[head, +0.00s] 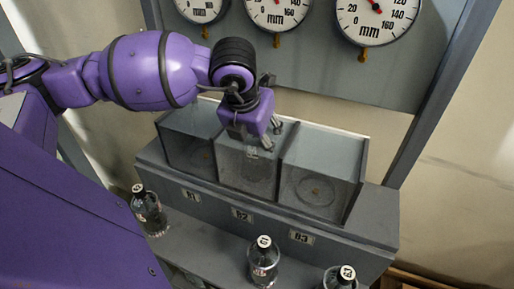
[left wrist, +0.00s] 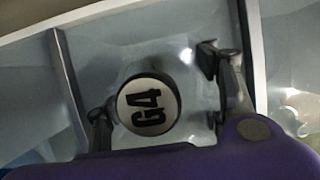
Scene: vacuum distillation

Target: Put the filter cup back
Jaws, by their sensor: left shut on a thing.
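In the head view my left gripper (head: 271,134) points down at the middle clear-walled compartment (head: 245,172), above the label B2. The cup's body is mostly hidden there by the gripper and the hazy walls. I cannot tell whether it touches the compartment floor. My right gripper is not in view.
Clear compartments stand on either side, left (head: 188,150) and right (head: 318,185), on a grey stepped bench (head: 375,215). Several capped bottles, one at the middle (head: 263,262), stand lower in front. A panel with round gauges (head: 375,15) rises behind.

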